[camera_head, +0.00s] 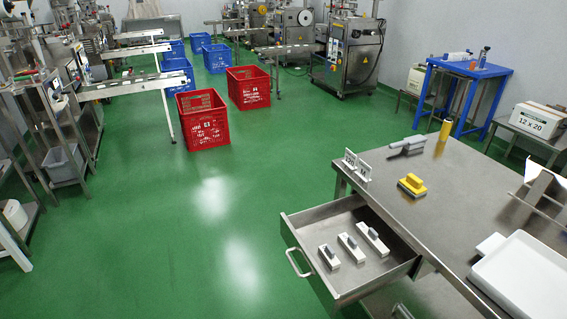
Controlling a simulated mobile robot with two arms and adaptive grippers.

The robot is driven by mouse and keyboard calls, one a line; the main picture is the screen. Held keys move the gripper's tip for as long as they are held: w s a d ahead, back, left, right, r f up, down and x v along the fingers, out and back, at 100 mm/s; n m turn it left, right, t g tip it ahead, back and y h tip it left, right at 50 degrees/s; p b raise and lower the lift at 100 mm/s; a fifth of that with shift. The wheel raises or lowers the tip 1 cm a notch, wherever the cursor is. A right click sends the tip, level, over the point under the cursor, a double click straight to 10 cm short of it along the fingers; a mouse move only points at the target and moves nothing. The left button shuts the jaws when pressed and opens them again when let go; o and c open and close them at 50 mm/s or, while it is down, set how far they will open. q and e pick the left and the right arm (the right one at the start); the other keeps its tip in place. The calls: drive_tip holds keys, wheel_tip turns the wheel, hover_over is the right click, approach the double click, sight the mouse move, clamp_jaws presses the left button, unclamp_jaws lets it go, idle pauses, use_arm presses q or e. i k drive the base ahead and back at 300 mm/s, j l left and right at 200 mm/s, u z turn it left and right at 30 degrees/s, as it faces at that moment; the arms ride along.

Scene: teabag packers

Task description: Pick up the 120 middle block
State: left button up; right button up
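Three white blocks with dark grey tops lie in the open metal drawer (292,227): a left block (328,257), a middle block (351,248) and a right block (373,240). They lie side by side and apart from each other. Any number on them is too small to read. Two small white number cards stand at the table's back left corner, a left card (349,160) and a right card (363,171); their print is hard to read. Neither of my grippers shows in the head view.
The steel table (455,190) holds a yellow-handled block (411,185), a grey tool (407,145), a yellow cylinder (445,130) and a white tray (525,280). The drawer juts out left with its handle (297,264) over open green floor. Red crates (203,125) stand farther back.

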sight(348, 243)
drive_tip(key=i+j+z, duration=0.15)
drive_tip(key=z, duration=0.25)
drive_tip(key=i+j+z, duration=0.15)
drive_tip(key=j+z, duration=0.3)
